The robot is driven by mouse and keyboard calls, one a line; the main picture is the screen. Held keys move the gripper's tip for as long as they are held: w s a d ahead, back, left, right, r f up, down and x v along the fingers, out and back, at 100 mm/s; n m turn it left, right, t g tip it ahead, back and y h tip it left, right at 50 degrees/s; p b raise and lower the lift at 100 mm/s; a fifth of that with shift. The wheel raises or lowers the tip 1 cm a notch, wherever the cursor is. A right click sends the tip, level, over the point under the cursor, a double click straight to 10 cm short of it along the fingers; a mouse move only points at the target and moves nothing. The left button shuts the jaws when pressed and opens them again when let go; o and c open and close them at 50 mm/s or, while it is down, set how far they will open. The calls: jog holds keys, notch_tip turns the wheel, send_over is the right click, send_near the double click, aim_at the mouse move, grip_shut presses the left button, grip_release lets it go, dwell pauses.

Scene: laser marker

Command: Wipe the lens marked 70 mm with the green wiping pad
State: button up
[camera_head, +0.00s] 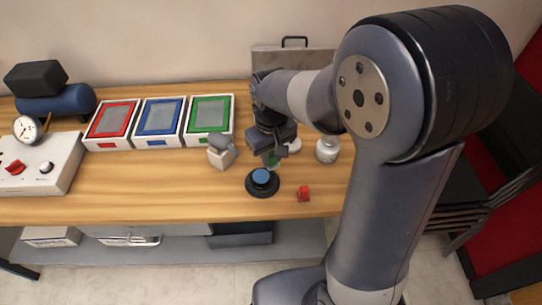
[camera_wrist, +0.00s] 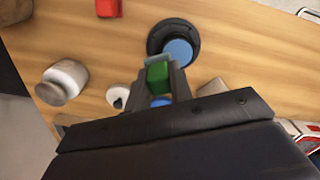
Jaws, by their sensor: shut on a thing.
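My gripper (camera_head: 270,161) is shut on the green wiping pad (camera_wrist: 158,76), which shows between the fingers in the wrist view. A bit of green also shows at the fingertips in the head view. A round lens (camera_head: 262,177) with a blue face sits in a black ring-shaped mount on the table, just in front of the gripper. It also shows in the wrist view (camera_wrist: 179,52), beyond the fingertips. The pad appears apart from the lens face. I cannot read any 70 mm mark on the lens.
A small red object (camera_head: 303,194) lies right of the lens. A white jar (camera_head: 327,150) stands behind it, and a grey-white bottle (camera_head: 221,153) stands left. Red (camera_head: 109,120), blue (camera_head: 160,119) and green (camera_head: 209,116) framed trays line the back. The table's front strip is clear.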

jog(key=shift+r+p, duration=1.05)
jog(key=shift+r, duration=0.55)
